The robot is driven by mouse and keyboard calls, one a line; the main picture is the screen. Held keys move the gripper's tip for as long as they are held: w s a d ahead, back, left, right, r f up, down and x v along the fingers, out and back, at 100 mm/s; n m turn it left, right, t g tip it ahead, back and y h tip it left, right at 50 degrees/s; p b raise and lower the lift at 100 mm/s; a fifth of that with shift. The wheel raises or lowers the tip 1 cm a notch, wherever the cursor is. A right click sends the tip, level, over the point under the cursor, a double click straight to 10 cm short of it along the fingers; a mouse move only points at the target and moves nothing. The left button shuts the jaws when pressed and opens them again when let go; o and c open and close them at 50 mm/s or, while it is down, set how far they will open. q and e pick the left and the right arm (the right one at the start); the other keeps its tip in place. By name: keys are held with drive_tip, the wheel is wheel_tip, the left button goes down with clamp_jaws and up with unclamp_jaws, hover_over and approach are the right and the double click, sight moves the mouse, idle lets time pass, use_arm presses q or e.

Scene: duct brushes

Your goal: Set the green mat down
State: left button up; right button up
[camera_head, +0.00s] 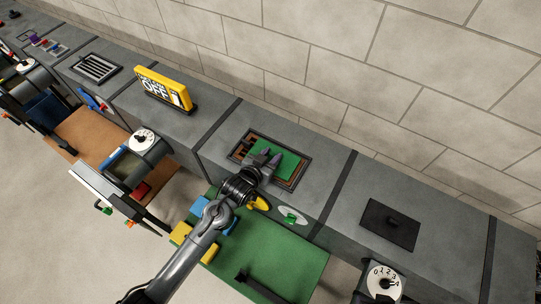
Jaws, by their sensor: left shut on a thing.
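The green mat (289,162) is a small flat green sheet at the fingertips of my left gripper (267,159). The gripper is shut on its left part, and the fingers hide some of it. The mat lies over a dark-framed rectangular opening (247,144) in the grey duct top, covering much of its right side. Brown inner parts of the opening show around it. I cannot tell whether the mat touches the bottom or hangs just above it. My right gripper is not in view.
Below is a larger green board (287,254) with yellow and blue blocks and a black-handled tool. A white oval with a green knob (291,215) is on the duct front. A yellow sign (162,88) stands left; a dark hatch (388,225) lies right.

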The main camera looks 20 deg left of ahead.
use_arm(q)
drive_tip(key=shift+f, duration=0.1)
drive_tip(key=o, duration=1.1)
drive_tip(key=v, duration=1.2)
drive_tip(key=s+a+f+g, duration=0.1)
drive_tip(key=s+g, duration=0.2)
drive_tip(key=s, duration=0.3)
drive_tip(key=s+a+f+g+y, duration=0.1)
drive_tip(key=s+f+g, duration=0.1)
drive_tip(key=s, duration=0.5)
drive_tip(key=s+a+f+g+y, duration=0.1)
drive_tip(key=s+g, duration=0.3)
drive_tip(key=s, duration=0.2)
drive_tip(key=shift+s+f+g, duration=0.3)
drive_tip(key=shift+s+g, duration=0.05)
drive_tip(key=shift+g, duration=0.05)
